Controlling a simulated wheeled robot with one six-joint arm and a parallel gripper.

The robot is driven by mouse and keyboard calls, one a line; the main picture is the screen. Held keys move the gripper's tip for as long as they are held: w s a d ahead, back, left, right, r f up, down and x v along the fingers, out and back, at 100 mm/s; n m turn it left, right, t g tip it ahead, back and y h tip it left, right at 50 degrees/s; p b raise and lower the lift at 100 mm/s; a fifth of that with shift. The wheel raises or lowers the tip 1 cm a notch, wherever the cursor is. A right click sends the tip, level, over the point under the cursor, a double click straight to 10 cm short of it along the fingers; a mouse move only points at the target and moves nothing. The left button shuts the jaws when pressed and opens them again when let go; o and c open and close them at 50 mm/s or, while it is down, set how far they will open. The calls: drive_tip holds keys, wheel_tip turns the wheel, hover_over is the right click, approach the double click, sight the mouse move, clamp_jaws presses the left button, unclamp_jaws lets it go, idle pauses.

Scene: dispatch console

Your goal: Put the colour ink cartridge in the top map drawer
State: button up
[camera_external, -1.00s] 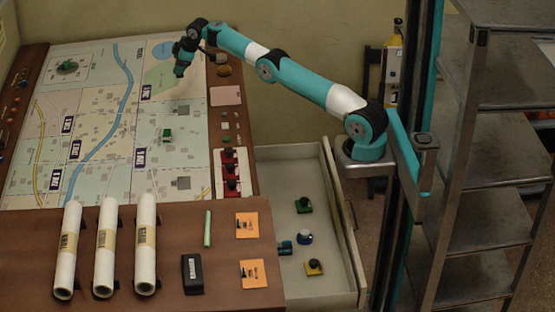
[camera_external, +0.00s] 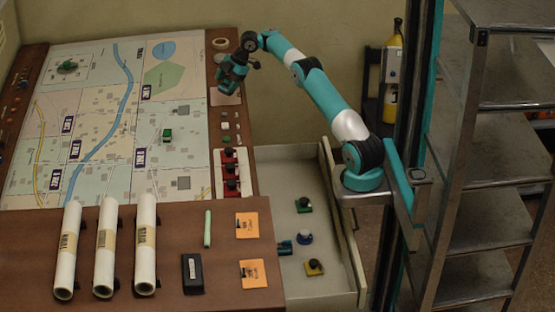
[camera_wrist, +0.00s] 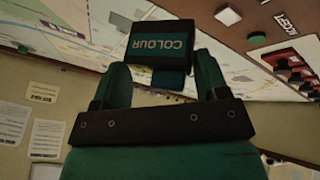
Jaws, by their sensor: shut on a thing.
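The colour ink cartridge (camera_wrist: 160,42) is a dark block with a teal face marked COLOUR, seen in the wrist view. My gripper (camera_wrist: 163,76) is shut on it, with one finger on each side. In the external view my gripper (camera_external: 229,86) hangs above the right edge of the map table, near the pink note, and the cartridge is too small and dark to make out there. The map drawer (camera_external: 287,165) stands open at the right of the table. It holds a green, a blue and a yellow knobbed piece and a teal item, with bare floor at its far end.
A white strip with red switches (camera_external: 245,178) lies along the table edge beside the drawer. Three paper rolls (camera_external: 106,240), a black box (camera_external: 192,273) and orange cards (camera_external: 247,225) lie on the front ledge. A metal shelf (camera_external: 490,190) stands at right.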

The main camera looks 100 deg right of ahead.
drive_tip(key=s+a+f+n+g+y+b, duration=0.1)
drive_tip(key=s+a+f+n+y+b, duration=0.15)
drive_tip(key=s+f+b, duration=0.35)
drive_tip(key=s+a+f+n+y+b, duration=0.1)
drive_tip(key=s+a+f+n+b, duration=0.25)
drive_tip(key=s, duration=0.45)
drive_tip(key=s+a+f+n+g+b, duration=0.1)
drive_tip(key=s+a+f+n, duration=0.15)
drive_tip(key=a, duration=0.25)
drive_tip(key=s+a+f+n+g+b, duration=0.1)
drive_tip(key=s+a+f, duration=0.1)
drive_tip(key=a+f, duration=0.3)
drive_tip(key=shift+y, duration=0.35)
drive_tip(key=shift+s+a+f+b, duration=0.15)
drive_tip(key=shift+f+b, duration=0.5)
drive_tip(key=shift+f, duration=2.4)
drive_tip(key=shift+w+a+f+b, duration=0.15)
drive_tip(key=shift+f+b, duration=0.45)
drive_tip(key=shift+f, duration=2.4)
drive_tip(key=shift+s+a+f+b, duration=0.15)
drive_tip(key=shift+f+b, duration=0.5)
drive_tip(key=shift+f, duration=2.4)
drive_tip(key=shift+f, duration=0.15)
drive_tip(key=o, duration=1.1)
drive_tip(key=shift+c, duration=0.2)
